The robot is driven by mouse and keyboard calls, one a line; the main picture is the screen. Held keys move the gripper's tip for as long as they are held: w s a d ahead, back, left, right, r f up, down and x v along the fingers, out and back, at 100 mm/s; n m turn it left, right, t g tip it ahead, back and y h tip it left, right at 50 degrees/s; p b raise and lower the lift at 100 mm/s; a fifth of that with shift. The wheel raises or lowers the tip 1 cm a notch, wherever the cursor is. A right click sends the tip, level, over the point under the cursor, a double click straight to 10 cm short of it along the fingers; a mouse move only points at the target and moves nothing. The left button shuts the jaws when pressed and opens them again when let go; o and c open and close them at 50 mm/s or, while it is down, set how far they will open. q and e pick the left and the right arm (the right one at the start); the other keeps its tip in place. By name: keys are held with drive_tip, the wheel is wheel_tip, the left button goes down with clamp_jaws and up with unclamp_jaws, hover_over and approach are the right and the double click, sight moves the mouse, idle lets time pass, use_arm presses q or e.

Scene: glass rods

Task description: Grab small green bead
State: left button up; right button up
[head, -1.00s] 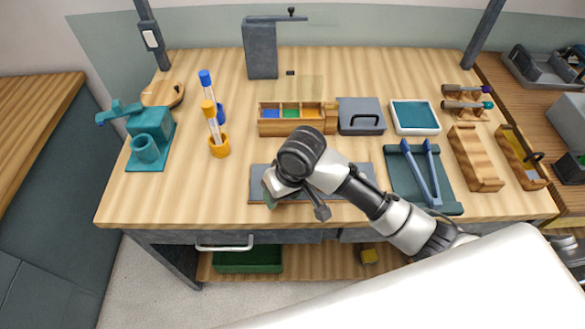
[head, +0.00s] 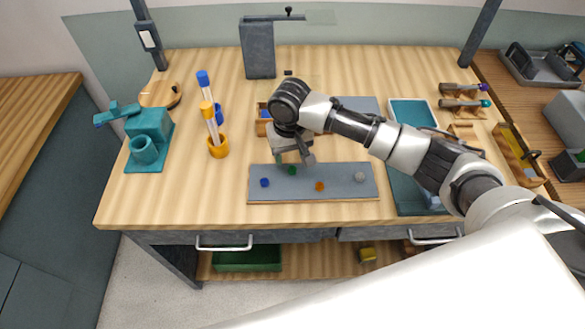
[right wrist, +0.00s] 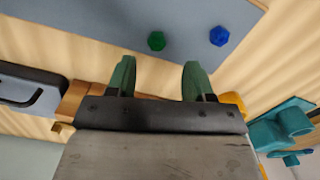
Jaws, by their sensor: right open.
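The small green bead (head: 292,170) lies on the grey mat (head: 340,193) near the table's front; it also shows in the right wrist view (right wrist: 156,41). A blue bead (head: 265,182) lies to its left, also seen in the right wrist view (right wrist: 219,36). An orange bead (head: 320,187) and a grey bead (head: 360,177) lie to its right. My right gripper (head: 294,159) is open and empty, just behind and above the green bead. In the right wrist view its green fingers (right wrist: 158,76) stand apart, with the bead beyond their tips. My left gripper is not in view.
A wooden compartment box (head: 264,112) stands behind my gripper, partly hidden. An orange holder (head: 218,149) with a tube and a teal device (head: 150,140) stand at left. The table left of the mat is clear.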

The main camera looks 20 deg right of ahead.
sight(292, 168)
drive_tip(key=f, duration=0.3)
drive_tip(key=f+p, duration=0.1)
drive_tip(key=f, duration=0.1)
drive_tip(key=shift+s+d, duration=0.25)
drive_tip(key=shift+c, duration=0.5)
clamp_jaws()
